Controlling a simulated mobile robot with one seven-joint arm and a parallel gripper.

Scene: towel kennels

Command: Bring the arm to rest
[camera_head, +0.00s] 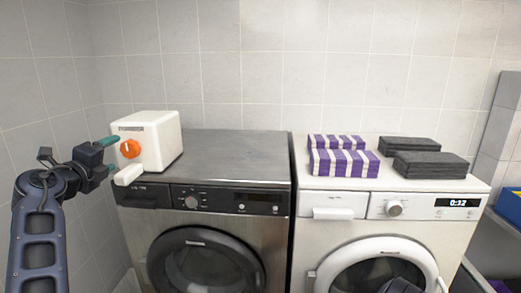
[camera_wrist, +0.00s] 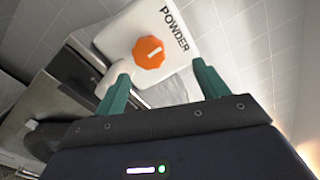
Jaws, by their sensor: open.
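My gripper (camera_head: 112,154) is at the left, in front of and to the left of a white powder dispenser (camera_head: 160,141) with an orange knob (camera_head: 130,148). Its green fingers are apart. In the wrist view my gripper (camera_wrist: 161,72) is open with nothing held between its fingers. The dispenser (camera_wrist: 190,30) shows just beyond the fingertips, with its orange knob (camera_wrist: 148,52) facing me. I cannot tell whether a finger touches the dispenser.
The dispenser stands on a dark steel washer (camera_head: 230,160). A white washer (camera_head: 345,185) beside it bears purple-and-white striped towels (camera_head: 343,162) and dark grey towels (camera_head: 430,163). A tiled wall is close behind. A blue bin (camera_head: 510,205) is at far right.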

